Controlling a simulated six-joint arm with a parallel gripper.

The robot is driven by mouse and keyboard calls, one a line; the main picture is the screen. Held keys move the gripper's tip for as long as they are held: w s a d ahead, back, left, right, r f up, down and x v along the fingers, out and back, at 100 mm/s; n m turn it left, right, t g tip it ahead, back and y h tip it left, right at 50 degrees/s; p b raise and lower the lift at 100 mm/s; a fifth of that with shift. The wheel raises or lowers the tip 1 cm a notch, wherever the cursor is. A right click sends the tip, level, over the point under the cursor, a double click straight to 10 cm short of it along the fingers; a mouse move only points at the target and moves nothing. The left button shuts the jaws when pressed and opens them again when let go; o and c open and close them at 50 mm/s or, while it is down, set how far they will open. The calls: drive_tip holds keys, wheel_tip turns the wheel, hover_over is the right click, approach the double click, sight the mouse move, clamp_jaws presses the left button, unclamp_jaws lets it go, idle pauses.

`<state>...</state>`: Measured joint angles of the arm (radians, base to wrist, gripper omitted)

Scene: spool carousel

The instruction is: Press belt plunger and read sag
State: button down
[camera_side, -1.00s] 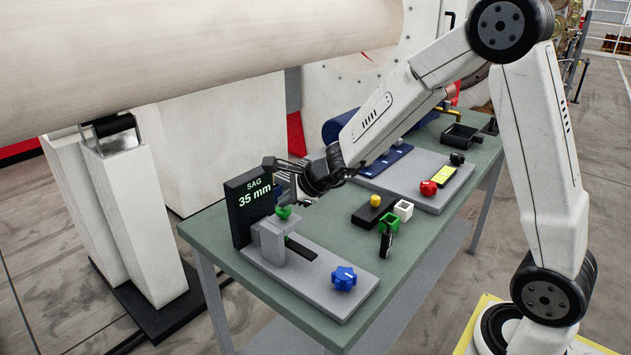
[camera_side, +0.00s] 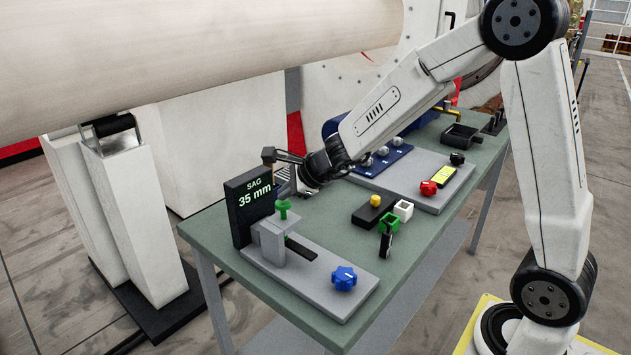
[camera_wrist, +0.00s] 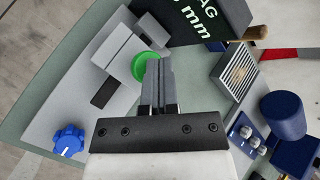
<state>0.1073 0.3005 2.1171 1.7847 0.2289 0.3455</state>
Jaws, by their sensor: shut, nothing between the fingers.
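The green plunger (camera_side: 283,208) stands upright on the grey belt block (camera_side: 268,240), with its stem showing under the cap. It also shows in the wrist view as a green disc (camera_wrist: 148,65), partly hidden by my fingers. The black display (camera_side: 249,205) behind it reads SAG 35 mm. A blue knob (camera_side: 344,278) sits at the near end of the grey base (camera_side: 318,290).
A red knob (camera_side: 428,188) and a blue panel (camera_side: 382,158) are farther back. The large pale roll (camera_side: 200,45) hangs above at left.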

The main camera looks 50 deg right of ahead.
sight(287, 202)
drive_tip(key=shift+r, duration=0.6)
drive_tip(key=shift+r, duration=0.1)
drive_tip(key=shift+r, duration=2.4)
drive_tip(key=s+f+n+g, duration=0.2)
drive_tip(key=s+f+n, duration=0.2)
drive_tip(key=s+n, duration=0.3)
drive_tip(key=s+a+f+n+g+h, duration=0.1)
drive_tip(key=s+f+n+g, duration=0.1)
drive_tip(key=s+f+n, duration=0.2)
drive_tip(key=s+f+n+g+h, duration=0.1)
drive_tip(key=s+f+n, duration=0.3)
drive_tip(key=s+n, duration=0.6)
drive_tip(key=n+g, duration=0.1)
drive_tip(key=n, duration=0.2)
drive_tip(key=shift+a+n, duration=0.2)
drive_tip(key=shift+n, duration=0.1)
